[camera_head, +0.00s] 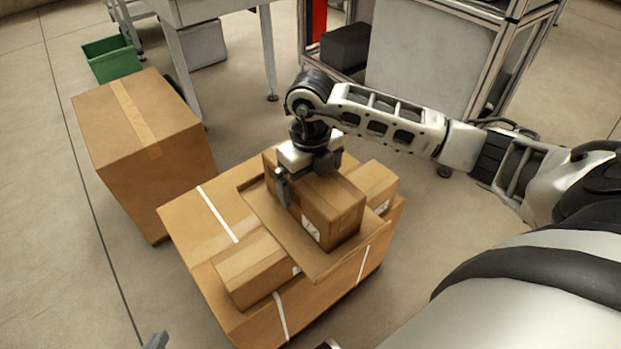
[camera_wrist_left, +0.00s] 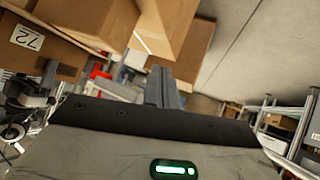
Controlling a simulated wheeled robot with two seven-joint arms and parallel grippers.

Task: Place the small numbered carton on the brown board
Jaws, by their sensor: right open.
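A small carton (camera_head: 337,215) with a white label on its end sits on the brown board (camera_head: 327,266), a flat cardboard sheet on top of a large box. My right gripper (camera_head: 303,183) is open at the carton's far left end, with one finger beside its left face. The other finger is partly hidden. In the left wrist view a carton with the number 72 (camera_wrist_left: 27,37) shows at the upper left.
The large strapped box (camera_head: 190,240) also bears a carton (camera_head: 250,268) at the front left and another (camera_head: 372,184) at the back right. A tall taped box (camera_head: 140,125) stands left. A green bin (camera_head: 110,60) and metal frames are behind. Floor is clear at lower left.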

